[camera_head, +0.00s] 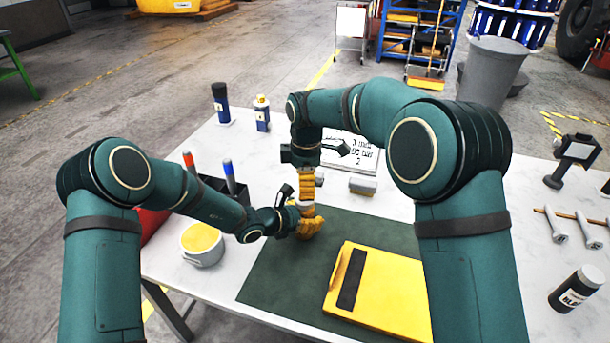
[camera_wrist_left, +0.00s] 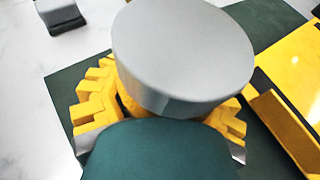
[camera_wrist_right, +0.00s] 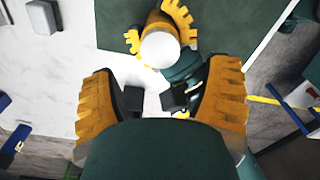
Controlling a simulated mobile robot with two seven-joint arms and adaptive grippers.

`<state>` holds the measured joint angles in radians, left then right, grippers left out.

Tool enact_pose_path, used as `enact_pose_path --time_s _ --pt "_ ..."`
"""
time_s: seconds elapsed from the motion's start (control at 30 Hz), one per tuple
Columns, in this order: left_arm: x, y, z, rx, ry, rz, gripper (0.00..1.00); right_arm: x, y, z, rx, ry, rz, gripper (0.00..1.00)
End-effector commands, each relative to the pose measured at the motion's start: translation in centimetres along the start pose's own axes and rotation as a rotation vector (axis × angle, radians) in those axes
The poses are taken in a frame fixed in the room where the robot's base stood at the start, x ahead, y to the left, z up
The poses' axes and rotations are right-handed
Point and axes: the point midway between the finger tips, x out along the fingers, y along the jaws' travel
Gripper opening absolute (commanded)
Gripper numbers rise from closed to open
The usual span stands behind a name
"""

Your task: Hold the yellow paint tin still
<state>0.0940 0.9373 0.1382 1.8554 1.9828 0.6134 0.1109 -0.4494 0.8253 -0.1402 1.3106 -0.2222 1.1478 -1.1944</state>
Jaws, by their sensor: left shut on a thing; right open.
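The yellow paint tin (camera_wrist_left: 130,104) appears to be the short cylinder with a pale grey lid (camera_wrist_left: 185,55) in the left wrist view. Its yellow side shows only in part below the lid. My left gripper (camera_head: 307,226) is shut around it over the dark green mat. Whether the tin touches the mat is hidden. My right gripper (camera_head: 307,188) is open and empty, pointing down above the tin. In the right wrist view, the lid (camera_wrist_right: 160,50) lies beyond my right fingertips (camera_wrist_right: 165,82), apart from them.
A white pail with a yellow top (camera_head: 203,243) stands at the table's left, beside a dark holder with markers (camera_head: 229,178). A yellow case (camera_head: 385,288) lies on the green mat (camera_head: 270,270). Two bottles (camera_head: 262,113) and a written sign (camera_head: 350,150) are behind.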

Motion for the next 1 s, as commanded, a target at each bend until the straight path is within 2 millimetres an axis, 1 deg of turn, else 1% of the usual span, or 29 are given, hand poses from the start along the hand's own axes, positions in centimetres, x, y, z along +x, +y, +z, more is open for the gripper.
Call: enact_pose_path --time_s 0.03,0.2,0.4,0.53,0.8,0.87,0.9,0.97,1.0 --pt "0.0 0.0 0.1 0.001 -0.002 0.000 0.00 0.9 -0.1 0.1 0.000 -0.002 -0.004 0.77" --pt "0.0 0.0 0.1 0.001 -0.002 0.000 0.00 3.4 -0.1 0.0 0.000 -0.001 -0.004 0.77" --pt "0.0 0.0 0.1 0.001 -0.001 0.000 0.00 5.3 0.0 0.0 0.000 0.000 -0.002 0.77" --pt "0.0 0.0 0.1 0.001 -0.001 0.000 0.00 5.8 0.0 0.0 0.001 0.000 -0.001 0.77" --pt "0.0 0.0 0.1 0.001 -0.001 0.000 0.00 5.8 0.0 0.0 0.001 0.000 -0.001 0.78" --pt "0.0 0.0 0.1 0.001 -0.001 0.000 0.00 5.8 0.0 0.0 0.001 0.000 0.000 0.56" --pt "0.0 0.0 0.1 0.001 -0.001 0.000 0.00 5.8 0.0 0.0 0.001 0.000 0.000 0.42" --pt "0.0 0.0 0.1 0.001 -0.001 0.000 0.00 5.8 0.0 0.0 0.000 0.000 0.000 0.21" --pt "0.0 0.0 0.1 0.001 -0.001 0.000 0.00 5.8 0.0 0.0 0.000 0.000 0.000 0.07"
